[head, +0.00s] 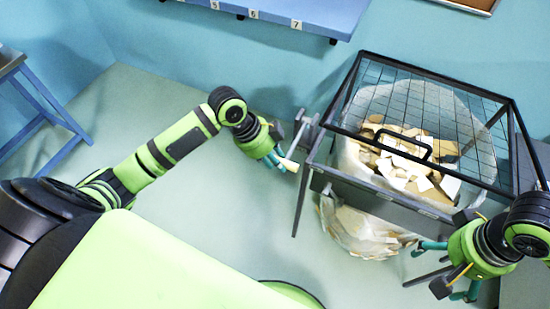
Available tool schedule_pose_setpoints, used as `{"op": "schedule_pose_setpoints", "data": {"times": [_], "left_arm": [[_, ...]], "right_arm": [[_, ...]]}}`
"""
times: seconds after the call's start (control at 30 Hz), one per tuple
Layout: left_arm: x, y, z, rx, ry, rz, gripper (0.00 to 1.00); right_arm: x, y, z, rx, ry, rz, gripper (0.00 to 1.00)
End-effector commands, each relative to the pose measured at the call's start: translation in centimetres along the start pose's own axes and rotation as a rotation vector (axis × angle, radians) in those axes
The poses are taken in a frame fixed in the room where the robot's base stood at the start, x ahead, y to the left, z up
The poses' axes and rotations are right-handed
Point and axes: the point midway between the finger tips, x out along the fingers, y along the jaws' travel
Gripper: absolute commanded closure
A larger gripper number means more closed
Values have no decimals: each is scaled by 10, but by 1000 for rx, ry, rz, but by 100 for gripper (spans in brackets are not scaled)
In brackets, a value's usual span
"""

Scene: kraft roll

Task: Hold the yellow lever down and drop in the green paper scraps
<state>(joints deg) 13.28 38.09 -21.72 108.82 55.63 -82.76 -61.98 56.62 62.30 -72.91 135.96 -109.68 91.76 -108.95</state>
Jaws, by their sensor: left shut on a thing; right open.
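My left gripper (283,163) is shut on a small pale yellow piece (291,165), which looks like the end of the lever beside the grey bracket (301,130) on the bin stand's left side. The fingers partly hide it. My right gripper (438,271) is open at the lower right, below the stand's front edge, with nothing visible between its fingers. The bin is a clear bag (350,158) in a dark frame under a black wire mesh lid (385,75). Cream and tan scraps (402,160) lie inside the bag. I see no green scraps.
A blue-edged shelf (275,12) numbered 5, 6 and 7 is on the back wall. A blue-legged table (50,115) stands at the left. The stand's legs and the bag's bulging bottom (365,228) are between my grippers. Open floor lies left of the stand.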

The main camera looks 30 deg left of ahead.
Motion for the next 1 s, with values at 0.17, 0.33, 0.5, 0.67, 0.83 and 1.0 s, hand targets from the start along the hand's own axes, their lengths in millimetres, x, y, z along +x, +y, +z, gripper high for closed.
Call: {"op": "schedule_pose_setpoints", "data": {"times": [0.17, 0.33, 0.5, 0.67, 0.83, 1.0], "left_arm": [[4, 7, 0, -1, -2, 23, 40], [2, 5, 0, 0, -2, 16, 40], [-4, 3, 0, 1, -2, 10, 40], [-30, 3, 1, 3, -5, 9, 40], [-68, 3, 1, 3, -6, 10, 40], [-98, 4, 1, 1, -5, 14, 40]], "right_arm": [[0, 0, 0, 0, 0, 0, 5], [0, 0, 0, 0, 0, 0, 5], [0, 0, 0, 0, 0, 0, 5], [0, 0, 0, 0, 0, 0, 5], [0, 0, 0, 0, 0, 0, 5], [0, 0, 0, 0, 0, 0, 5]]}}
